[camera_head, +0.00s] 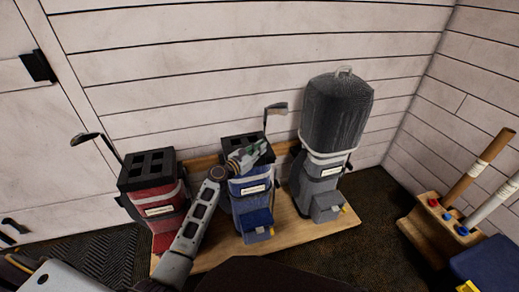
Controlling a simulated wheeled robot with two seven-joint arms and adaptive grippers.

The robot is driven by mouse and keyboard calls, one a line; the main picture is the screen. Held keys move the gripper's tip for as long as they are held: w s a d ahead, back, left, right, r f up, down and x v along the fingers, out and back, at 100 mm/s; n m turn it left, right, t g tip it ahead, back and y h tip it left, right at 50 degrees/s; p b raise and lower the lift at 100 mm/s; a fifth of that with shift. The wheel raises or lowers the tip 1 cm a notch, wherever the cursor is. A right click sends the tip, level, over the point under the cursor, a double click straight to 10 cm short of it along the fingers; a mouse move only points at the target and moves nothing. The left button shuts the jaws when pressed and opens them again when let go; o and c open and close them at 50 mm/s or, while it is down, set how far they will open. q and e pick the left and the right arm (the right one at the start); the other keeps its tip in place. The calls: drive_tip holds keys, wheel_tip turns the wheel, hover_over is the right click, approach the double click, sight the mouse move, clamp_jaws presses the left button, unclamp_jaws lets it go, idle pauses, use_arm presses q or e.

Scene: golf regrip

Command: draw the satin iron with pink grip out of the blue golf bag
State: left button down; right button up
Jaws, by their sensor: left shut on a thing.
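The blue golf bag (251,190) stands upright in the middle of a wooden stand, with a black divided top. An iron (276,107) rises from its top, its metal head up and to the right; its shaft runs down behind my gripper. The pink grip is not visible. My left gripper (262,150) is at the bag's top and is shut on the iron's shaft; the contact itself is small and partly hidden. My arm crosses in front of the bag's left side. My right gripper is not in view.
A red golf bag (157,201) with another iron (88,138) stands to the left. A grey bag (325,190) under a dark hood (336,112) stands to the right. All share the wooden stand (290,238) by the wall. A wooden rack (430,232) holds rods at far right.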

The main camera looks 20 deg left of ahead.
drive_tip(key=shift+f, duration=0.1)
use_arm(q)
drive_tip(key=shift+r+p, duration=2.6)
drive_tip(key=shift+r, duration=0.1)
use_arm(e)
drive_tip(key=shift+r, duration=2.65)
